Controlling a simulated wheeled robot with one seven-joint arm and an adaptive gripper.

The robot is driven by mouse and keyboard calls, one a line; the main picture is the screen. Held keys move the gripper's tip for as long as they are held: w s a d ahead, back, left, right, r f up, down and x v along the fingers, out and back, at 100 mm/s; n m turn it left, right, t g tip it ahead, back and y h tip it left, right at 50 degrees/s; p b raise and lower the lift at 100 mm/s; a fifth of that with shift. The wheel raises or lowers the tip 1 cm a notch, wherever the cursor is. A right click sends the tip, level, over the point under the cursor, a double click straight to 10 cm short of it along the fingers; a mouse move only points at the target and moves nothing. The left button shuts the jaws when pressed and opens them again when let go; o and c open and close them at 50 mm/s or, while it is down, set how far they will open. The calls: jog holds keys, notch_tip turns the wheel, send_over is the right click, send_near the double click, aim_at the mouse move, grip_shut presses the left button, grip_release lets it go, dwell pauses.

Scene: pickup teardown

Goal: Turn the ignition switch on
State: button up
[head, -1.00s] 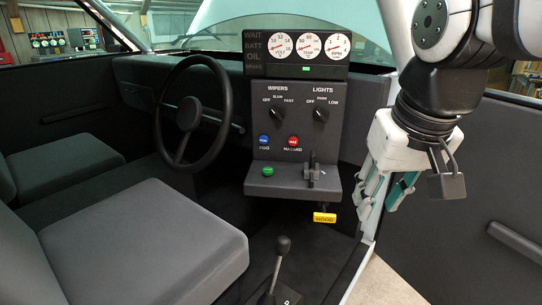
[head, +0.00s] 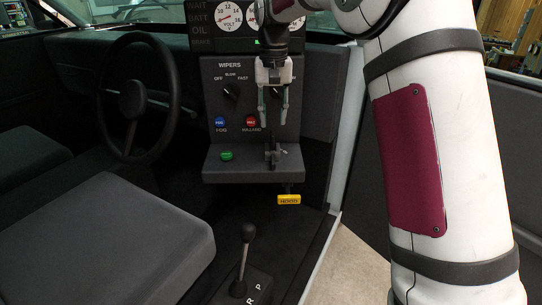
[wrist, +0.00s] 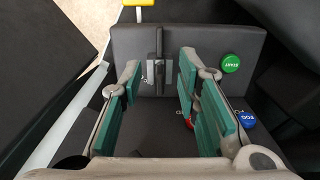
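The switch (head: 272,154), a dark upright lever in a grey bracket, stands on the ledge of the dash console, right of the green START button (head: 226,156). I take it for the ignition switch; no label on it is readable. It also shows in the wrist view (wrist: 158,62), with its bracket. My gripper (head: 272,121) is open and empty, fingers pointing down, in front of the console and above the switch. In the wrist view, the teal-padded fingers of my gripper (wrist: 160,75) appear on either side of the switch. I see no contact.
The console ledge (head: 245,172) has a yellow HOOD handle (head: 289,199) below it. The blue FOG (head: 220,121) and red HAZARD (head: 250,121) buttons and the wipers knob (head: 231,91) are left of my gripper. The steering wheel (head: 133,97), seat (head: 120,240) and gear lever (head: 245,262) stand nearby.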

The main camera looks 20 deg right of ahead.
aim_at(273, 160)
notch_tip(273, 160, down, 13)
jog(key=shift+f+p, duration=0.2)
jog(key=shift+p, duration=0.9)
grip_shut()
